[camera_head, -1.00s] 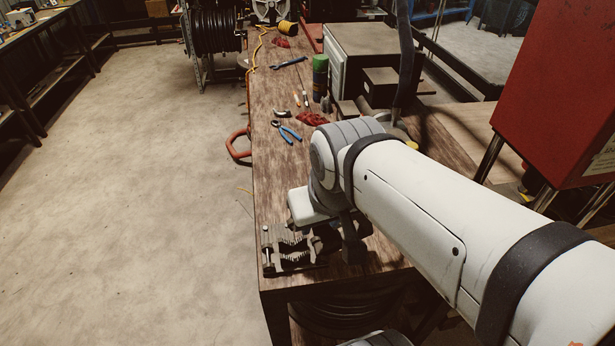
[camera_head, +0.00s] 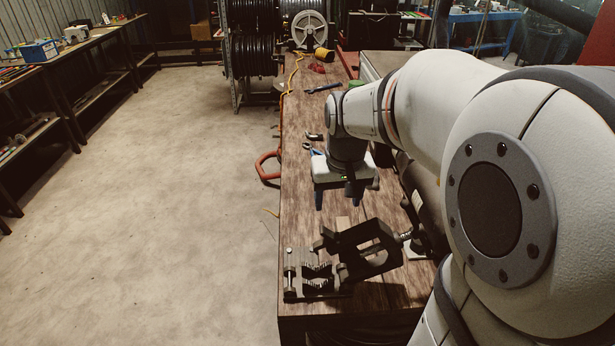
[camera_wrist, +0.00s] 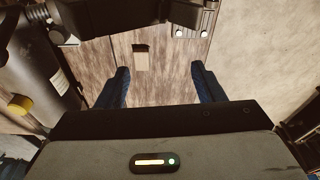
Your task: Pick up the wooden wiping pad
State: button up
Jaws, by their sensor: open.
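The wooden wiping pad looks to be the small light-brown block (camera_wrist: 141,61) lying on the workbench in the wrist view, with a darker strip along its top. In the head view, a small part of it (camera_head: 342,222) shows behind the black vise; the rest is hidden. My gripper (camera_head: 338,200) points down above the bench, open and empty, with two blue fingers apart. In the wrist view my gripper's fingertips (camera_wrist: 160,70) frame the bench, and the pad shows ahead of them, left of centre between them. The gripper does not touch it.
A black vise or crimper (camera_head: 362,250) stands at the bench's near end, close to the pad. A dark cylinder (camera_wrist: 45,80) stands at left in the wrist view. The floor at left is clear.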

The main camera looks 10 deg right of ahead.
jog(key=m+g+b, duration=0.1)
jog(key=g+b, duration=0.1)
send_over(343, 223)
jog(key=f, duration=1.2)
jog(key=shift+s+a, duration=0.1)
jog(key=shift+s, duration=0.15)
jog(key=shift+w+f, duration=0.1)
jog(key=shift+f, duration=0.2)
notch_tip(343, 223, down, 7)
jog(key=shift+f+p, duration=0.2)
jog(key=shift+p, duration=0.85)
jog(key=c, duration=1.2)
notch_tip(343, 223, up, 10)
jog(key=shift+r+b, duration=0.1)
jog(key=shift+b, duration=0.9)
